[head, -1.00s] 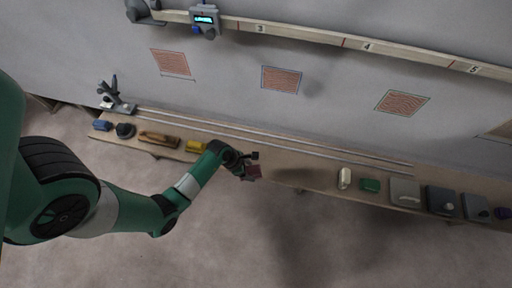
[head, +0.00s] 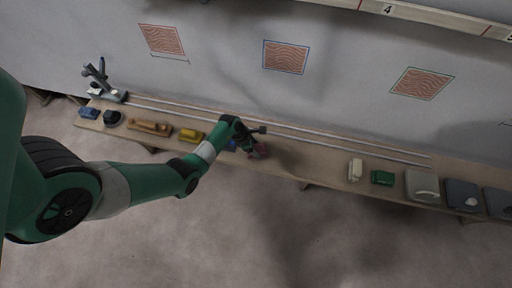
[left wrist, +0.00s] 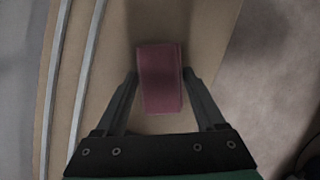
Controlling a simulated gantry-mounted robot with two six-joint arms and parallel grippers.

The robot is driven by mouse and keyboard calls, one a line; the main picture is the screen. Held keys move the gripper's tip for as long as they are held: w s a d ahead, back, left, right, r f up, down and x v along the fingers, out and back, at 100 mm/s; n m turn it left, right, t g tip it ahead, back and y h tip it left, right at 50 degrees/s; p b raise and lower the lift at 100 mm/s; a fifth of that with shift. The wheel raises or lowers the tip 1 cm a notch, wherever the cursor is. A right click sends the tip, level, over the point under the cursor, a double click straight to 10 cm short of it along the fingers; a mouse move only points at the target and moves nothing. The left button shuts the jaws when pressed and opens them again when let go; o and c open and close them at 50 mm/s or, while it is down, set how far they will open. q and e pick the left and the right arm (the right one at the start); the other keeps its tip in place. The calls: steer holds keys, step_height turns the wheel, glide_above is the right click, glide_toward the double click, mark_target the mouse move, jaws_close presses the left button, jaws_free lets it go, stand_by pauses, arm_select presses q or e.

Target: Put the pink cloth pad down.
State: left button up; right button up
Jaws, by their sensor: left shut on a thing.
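The pink cloth pad (left wrist: 160,80) is between the fingers of my left gripper (left wrist: 160,86) in the left wrist view. The gripper is shut on it, and the far end of the pad sticks out past the fingertips. In the head view the pad (head: 259,151) shows as a small dark pink patch at the tip of my left gripper (head: 257,143), over the long wooden bench (head: 310,170). I cannot tell whether the pad touches the bench top. My right gripper is not in view.
A yellow block (head: 190,135) and a blue item (head: 231,146) lie just left of the gripper. A cream item (head: 355,169) and a green block (head: 382,178) stand farther right. Bare bench lies between the gripper and the cream item. Two metal rails (head: 290,136) run along the back.

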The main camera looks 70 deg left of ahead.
arm_select(q)
steer(key=shift+w, duration=0.1)
steer(key=o, duration=1.2)
steer(key=shift+c, duration=0.2)
steer(key=shift+r, duration=0.35)
steer(key=d+p+v, duration=0.1)
steer(key=p+v, duration=0.6)
steer(key=v, duration=0.4)
steer(key=shift+s+a+r, duration=0.25)
steer(key=shift+a, duration=0.25)
